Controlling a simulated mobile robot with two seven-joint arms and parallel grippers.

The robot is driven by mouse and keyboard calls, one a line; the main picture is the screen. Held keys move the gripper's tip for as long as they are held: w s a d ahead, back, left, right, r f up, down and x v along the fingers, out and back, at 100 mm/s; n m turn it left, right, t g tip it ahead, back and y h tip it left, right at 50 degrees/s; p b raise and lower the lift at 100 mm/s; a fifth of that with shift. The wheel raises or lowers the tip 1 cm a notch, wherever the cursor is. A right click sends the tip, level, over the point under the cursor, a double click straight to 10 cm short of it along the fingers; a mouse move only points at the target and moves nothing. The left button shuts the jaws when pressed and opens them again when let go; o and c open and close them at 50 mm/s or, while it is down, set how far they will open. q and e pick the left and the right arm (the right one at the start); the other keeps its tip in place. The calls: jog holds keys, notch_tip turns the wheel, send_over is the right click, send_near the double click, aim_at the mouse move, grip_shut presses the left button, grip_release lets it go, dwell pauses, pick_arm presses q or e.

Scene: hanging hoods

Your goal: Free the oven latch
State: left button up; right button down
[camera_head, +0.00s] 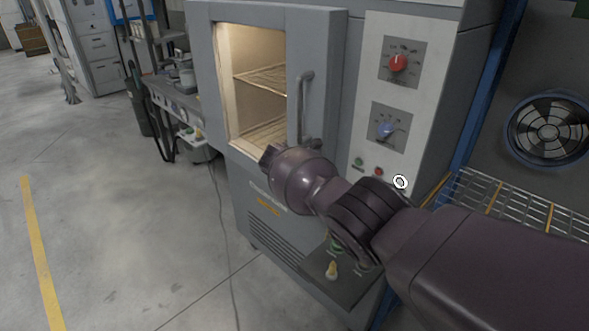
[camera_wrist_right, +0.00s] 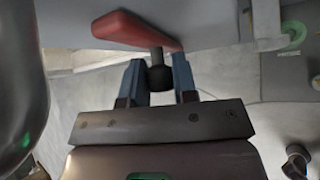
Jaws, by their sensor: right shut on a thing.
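The grey oven (camera_head: 337,60) stands in the middle of the head view, with a lit window and a vertical door handle (camera_head: 303,105). In the right wrist view, a red lever (camera_wrist_right: 137,30) lies across the top with a short black stem (camera_wrist_right: 160,75) beneath it; it looks like the oven latch. My right gripper (camera_wrist_right: 157,78) is shut on the black stem, one finger on each side. In the head view my right arm (camera_head: 303,182) reaches to the lower door edge and hides the latch and the fingertips. My left gripper is in neither view.
The control panel (camera_head: 386,130) right of the door has a red knob (camera_head: 398,63), a blue knob (camera_head: 386,129) and small buttons. A shelf under the oven holds small items. A wire rack (camera_head: 510,200) and fan (camera_head: 547,130) are at the right. Floor is clear at left.

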jog(key=shift+a, duration=0.1)
dwell(0.5)
jog(key=c, duration=0.9)
grip_release()
jog(key=shift+w, duration=0.1)
jog(key=shift+s+a+r+p, duration=0.1)
jog(key=shift+s+r+p, duration=0.15)
jog(key=shift+r+p, duration=0.4)
jog(key=p+v, duration=0.5)
jog(key=v, duration=0.4)
jog(key=shift+s+a, duration=0.25)
jog(key=shift+s, duration=0.1)
